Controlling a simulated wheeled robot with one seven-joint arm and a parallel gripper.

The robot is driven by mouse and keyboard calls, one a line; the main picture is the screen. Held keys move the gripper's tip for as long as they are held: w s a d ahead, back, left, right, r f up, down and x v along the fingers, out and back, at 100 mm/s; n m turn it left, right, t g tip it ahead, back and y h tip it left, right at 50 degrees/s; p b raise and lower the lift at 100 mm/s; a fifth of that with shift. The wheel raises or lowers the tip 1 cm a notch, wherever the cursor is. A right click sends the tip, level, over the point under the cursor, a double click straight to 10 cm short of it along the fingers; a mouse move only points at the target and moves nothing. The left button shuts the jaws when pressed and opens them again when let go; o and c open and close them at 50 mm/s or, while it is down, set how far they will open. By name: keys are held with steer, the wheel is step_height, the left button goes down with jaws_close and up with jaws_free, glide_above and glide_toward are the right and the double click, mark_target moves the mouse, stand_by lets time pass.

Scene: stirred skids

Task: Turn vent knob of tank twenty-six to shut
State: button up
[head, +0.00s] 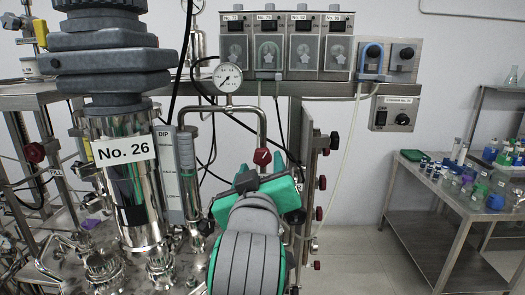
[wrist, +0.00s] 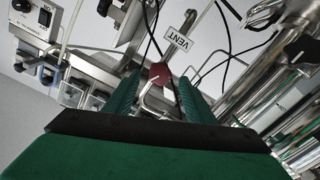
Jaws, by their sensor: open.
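The tank labelled No. 26 (head: 145,212) is a shiny steel column at the left of the head view. A dark red vent knob (head: 262,157) sits on a steel pipe right of it, under a round gauge. In the wrist view the knob (wrist: 158,72) has a pale pointer line, with a white VENT tag (wrist: 179,39) beside it. My gripper (head: 268,175) is open, its green fingers just below the knob in the head view. In the wrist view the knob appears between the fingers; I cannot tell whether they touch it.
Pump units (head: 285,50) hang on a rail above. A pressure gauge (head: 228,77) and a clear tube stand close to the knob. Black cables hang near it. A metal table (head: 425,222) with bottles stands at the right, with open floor before it.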

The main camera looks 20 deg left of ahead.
mark_target(263, 150)
steer(key=x, duration=1)
steer(key=shift+f, duration=0.1)
steer(key=c, duration=1)
